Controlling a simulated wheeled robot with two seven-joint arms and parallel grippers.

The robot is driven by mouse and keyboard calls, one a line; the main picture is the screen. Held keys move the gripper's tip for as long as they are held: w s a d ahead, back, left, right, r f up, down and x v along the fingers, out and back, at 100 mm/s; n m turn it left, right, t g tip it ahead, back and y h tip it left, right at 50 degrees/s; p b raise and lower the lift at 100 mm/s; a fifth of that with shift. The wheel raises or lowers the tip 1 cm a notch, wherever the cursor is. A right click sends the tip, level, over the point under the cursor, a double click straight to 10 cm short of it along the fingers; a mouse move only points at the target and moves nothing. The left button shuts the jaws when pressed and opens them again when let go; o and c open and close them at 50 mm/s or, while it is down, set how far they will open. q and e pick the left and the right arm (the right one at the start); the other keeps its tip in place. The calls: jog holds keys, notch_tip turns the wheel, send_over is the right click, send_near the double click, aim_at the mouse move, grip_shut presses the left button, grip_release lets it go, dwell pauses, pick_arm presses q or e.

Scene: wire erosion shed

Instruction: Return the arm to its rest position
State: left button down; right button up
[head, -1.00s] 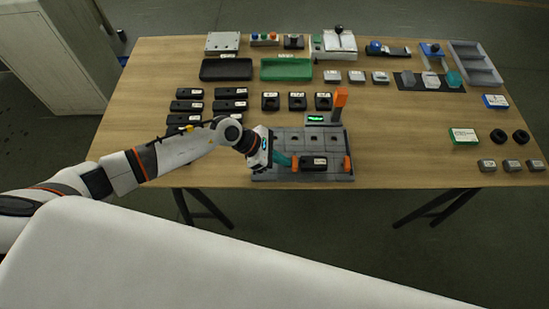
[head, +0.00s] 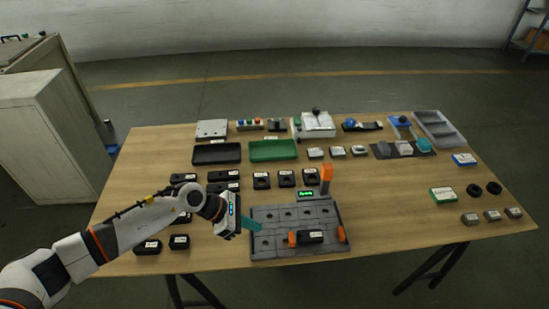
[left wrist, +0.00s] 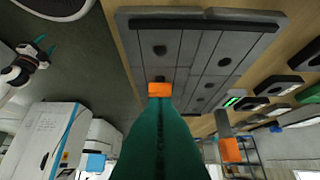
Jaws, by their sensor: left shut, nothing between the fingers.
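My left gripper (head: 252,224) has teal fingers, shut with nothing between them. It is over the left part of the grey fixture plate (head: 270,248), left of the black block (head: 310,237), and apart from it. The block lies on the plate between two orange clamps (head: 292,239). In the left wrist view the shut teal fingers (left wrist: 158,130) fill the lower middle, with the plate (left wrist: 185,45) above them. Another arm's gripper (left wrist: 46,44), apparently my right one, shows small at the upper left of that view. Its finger opening is too small to judge.
An orange-topped post (head: 326,172) and a lit green display (head: 305,193) stand at the plate's back. Several black blocks (head: 147,247) lie close around my left forearm. Black (head: 215,154) and green (head: 273,150) trays are farther back. Bare wood lies right of the plate.

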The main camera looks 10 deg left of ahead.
pick_arm(q)
jog(key=d+r+n+t+h, duration=0.6)
jog(key=d+r+n+t, duration=0.2)
jog(key=d+r+n, duration=0.3)
jog(key=w+a+r+n+t+y, duration=0.1)
jog(key=a+r+n+t+y, duration=0.4)
jog(key=n, duration=0.6)
jog(key=s+a+f+n+g+y, duration=0.1)
jog(key=s+a+f+n+y, duration=0.35)
jog(key=n, duration=0.55)
jog(key=s+a+f+n+g+y, duration=0.15)
jog(key=a+f+n+y, duration=0.25)
jog(key=a+n+y, duration=0.4)
jog(key=s+f+n+g+h, duration=0.25)
jog(key=s+n+g, duration=0.25)
jog(key=s, duration=0.5)
jog(key=s+f+n+g+h, duration=0.1)
jog(key=s+f+n+g, duration=0.35)
jog(key=s, duration=0.55)
notch_tip(320, 180, down, 26)
jog(key=g, duration=0.1)
jog(key=s+a+f+m+g, duration=0.1)
jog(key=s+a+f, duration=0.1)
jog(key=s+f, duration=1.4)
jog(key=shift+s+a+y, duration=0.3)
jog(key=shift+s, duration=0.15)
